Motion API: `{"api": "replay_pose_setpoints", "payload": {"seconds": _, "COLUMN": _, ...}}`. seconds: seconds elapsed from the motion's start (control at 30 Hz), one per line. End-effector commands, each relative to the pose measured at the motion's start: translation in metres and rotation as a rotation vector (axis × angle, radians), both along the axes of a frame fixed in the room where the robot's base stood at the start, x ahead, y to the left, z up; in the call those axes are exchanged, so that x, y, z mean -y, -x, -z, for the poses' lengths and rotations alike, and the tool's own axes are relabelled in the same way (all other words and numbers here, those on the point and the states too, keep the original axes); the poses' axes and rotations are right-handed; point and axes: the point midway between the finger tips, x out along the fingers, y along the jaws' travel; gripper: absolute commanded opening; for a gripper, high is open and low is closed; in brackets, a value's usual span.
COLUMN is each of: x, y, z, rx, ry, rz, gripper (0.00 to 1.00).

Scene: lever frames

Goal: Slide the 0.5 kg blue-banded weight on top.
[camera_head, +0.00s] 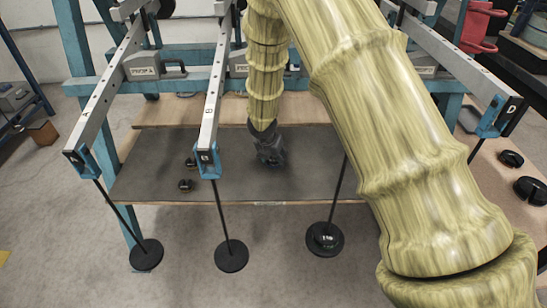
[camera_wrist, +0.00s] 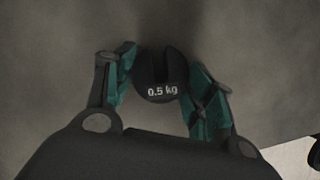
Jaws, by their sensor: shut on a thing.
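A dark slotted weight (camera_wrist: 162,88) marked 0.5 kg lies between my two fingers in the wrist view, its slot facing away from my palm. No blue band can be made out on it. My gripper (camera_wrist: 161,84) is shut on its sides. In the head view my gripper (camera_head: 270,155) is over the dark grey board, and the weight in it cannot be made out. Three hangers show: one under beam A (camera_head: 146,254), one under beam B (camera_head: 231,256), and one further right (camera_head: 325,246) with a small dark weight (camera_head: 327,234) on its plate.
Two small dark weights (camera_head: 186,185) lie on the grey board (camera_head: 140,185) left of my gripper. More dark weights (camera_head: 531,190) lie on the right-hand table. Beam A (camera_head: 100,100), beam B (camera_head: 213,100) and beam D (camera_head: 470,75) reach forward overhead. My arm hides part of the right side.

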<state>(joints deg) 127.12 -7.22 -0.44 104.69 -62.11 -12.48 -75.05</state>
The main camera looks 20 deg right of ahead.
Motion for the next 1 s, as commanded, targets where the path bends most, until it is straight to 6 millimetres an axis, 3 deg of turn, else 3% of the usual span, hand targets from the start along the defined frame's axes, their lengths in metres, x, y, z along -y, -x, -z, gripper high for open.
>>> {"api": "replay_pose_setpoints", "payload": {"seconds": 1.0, "x": 0.0002, "y": -0.0006, "z": 0.0079, "rx": 0.001, "ry": 0.001, "rz": 0.000, "gripper": 0.23}}
